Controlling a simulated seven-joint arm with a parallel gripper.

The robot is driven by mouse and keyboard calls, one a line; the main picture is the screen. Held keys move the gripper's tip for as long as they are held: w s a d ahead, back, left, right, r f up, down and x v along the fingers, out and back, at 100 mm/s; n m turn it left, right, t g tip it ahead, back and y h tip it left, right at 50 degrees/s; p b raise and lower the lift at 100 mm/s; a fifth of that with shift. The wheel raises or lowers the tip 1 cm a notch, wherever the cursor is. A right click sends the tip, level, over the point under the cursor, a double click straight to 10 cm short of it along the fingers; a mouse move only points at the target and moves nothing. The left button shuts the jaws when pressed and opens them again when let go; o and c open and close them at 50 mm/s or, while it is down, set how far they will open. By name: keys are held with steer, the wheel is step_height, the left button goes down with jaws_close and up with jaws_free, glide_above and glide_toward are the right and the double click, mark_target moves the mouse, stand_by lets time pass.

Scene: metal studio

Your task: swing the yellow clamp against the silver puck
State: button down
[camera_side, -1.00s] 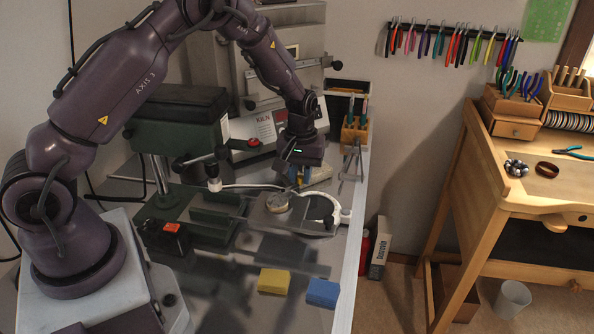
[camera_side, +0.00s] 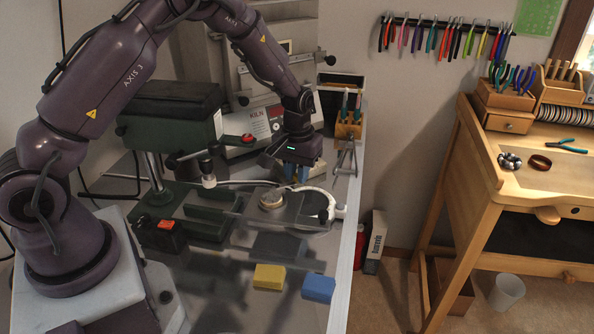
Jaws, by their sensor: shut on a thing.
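The silver puck (camera_side: 271,201) lies flat on a dark plate (camera_side: 287,217) in the middle of the bench. My gripper (camera_side: 297,174) is just behind and to the right of the puck, pointing down, with blue fingertips. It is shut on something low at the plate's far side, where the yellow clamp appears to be. The fingers and hand hide most of it, and its shape and angle are too small to tell. I cannot tell whether anything touches the puck.
A white curved arc (camera_side: 331,205) lies right of the plate. A yellow block (camera_side: 268,277) and a blue block (camera_side: 318,288) sit at the front. The kiln (camera_side: 262,125) and a wooden tool holder (camera_side: 348,125) are behind.

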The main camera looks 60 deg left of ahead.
mark_target(292, 185)
steer(key=c, duration=1)
jaws_free()
step_height(292, 185, up, 13)
steer(key=s+d+r+m+t, duration=0.2)
steer(key=s+r, duration=0.4)
steer(key=s, duration=0.5)
steer(key=s+d+r+m+t, duration=0.3)
steer(key=s+d+r, duration=0.3)
steer(key=s, duration=0.6)
steer(key=shift+s+r+m+t, duration=0.3)
steer(key=shift+r+m, duration=0.2)
steer(key=shift+m, duration=0.2)
